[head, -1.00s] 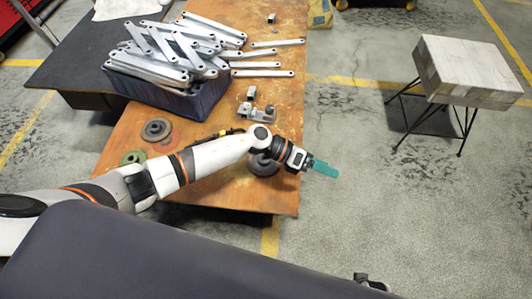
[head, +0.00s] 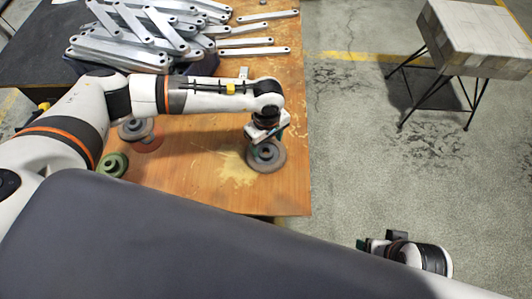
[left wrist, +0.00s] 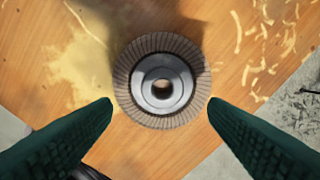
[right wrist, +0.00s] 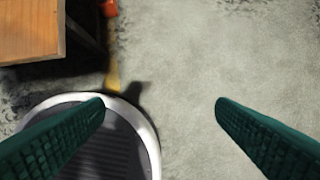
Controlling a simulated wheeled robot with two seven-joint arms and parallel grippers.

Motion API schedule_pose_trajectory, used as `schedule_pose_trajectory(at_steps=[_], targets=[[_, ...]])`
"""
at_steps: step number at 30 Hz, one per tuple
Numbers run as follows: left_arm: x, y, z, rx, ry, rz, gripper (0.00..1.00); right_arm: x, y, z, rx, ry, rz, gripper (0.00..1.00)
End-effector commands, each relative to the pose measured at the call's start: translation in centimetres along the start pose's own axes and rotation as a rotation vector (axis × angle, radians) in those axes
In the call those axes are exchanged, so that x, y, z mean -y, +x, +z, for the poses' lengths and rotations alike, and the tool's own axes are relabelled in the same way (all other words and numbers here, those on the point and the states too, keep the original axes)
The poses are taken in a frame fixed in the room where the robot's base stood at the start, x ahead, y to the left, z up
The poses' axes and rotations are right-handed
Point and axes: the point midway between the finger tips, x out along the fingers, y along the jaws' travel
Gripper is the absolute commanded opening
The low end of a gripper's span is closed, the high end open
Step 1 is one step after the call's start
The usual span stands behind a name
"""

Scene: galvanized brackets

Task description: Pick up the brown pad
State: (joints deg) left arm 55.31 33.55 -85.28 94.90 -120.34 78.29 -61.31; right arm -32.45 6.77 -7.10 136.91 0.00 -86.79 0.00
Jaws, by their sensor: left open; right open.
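The brown pad (head: 268,158) is a round ribbed disc with a grey metal hub. It lies flat on the wooden table top near the right edge. In the left wrist view the pad (left wrist: 127,62) sits centred beyond my open left fingertips (left wrist: 160,103), one on each side. In the head view my left gripper (head: 257,135) points down just above the pad and hides part of it. I cannot tell how large the gap is. My right gripper (right wrist: 160,102) is open and empty, out over the floor; it shows at the lower right in the head view (head: 363,244).
A green disc (head: 112,165) and a grey disc (head: 135,129) over a reddish one (head: 150,143) lie left on the table (head: 200,180). Galvanized brackets (head: 140,45) are heaped behind my left arm. A wooden-topped stool (head: 478,38) stands on the floor at right.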

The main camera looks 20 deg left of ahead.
Motion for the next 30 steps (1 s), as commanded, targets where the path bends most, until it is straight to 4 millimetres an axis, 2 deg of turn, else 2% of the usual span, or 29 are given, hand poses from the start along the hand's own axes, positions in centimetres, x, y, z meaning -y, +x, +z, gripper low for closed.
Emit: schedule_pose_trajectory(at_steps=[7,10,14,20,27,30], targets=[[0.2,3.4,0.6,-0.002,-0.003,0.002,0.68,0.1,-1.9,-0.2,0.013,0.001,-0.002,0.8],[0.2,4.6,0.6,-0.002,-0.002,0.001,0.68,0.1,-1.6,-0.3,0.01,0.001,-0.002,0.8],[0.3,5.2,0.6,-0.002,-0.002,-0.002,0.68,0.1,-1.5,-0.3,0.011,0.001,-0.002,0.8],[0.3,5.2,0.6,-0.003,-0.002,-0.002,0.68,0.1,-1.6,-0.3,0.011,0.001,-0.002,0.8],[0.2,5.2,0.6,-0.002,-0.002,-0.002,0.31,0.1,-1.6,-0.3,0.01,0.001,-0.002,0.8],[0.3,5.2,0.6,-0.002,-0.002,-0.002,0.18,0.1,-1.6,-0.3,0.01,0.001,-0.002,0.8]])
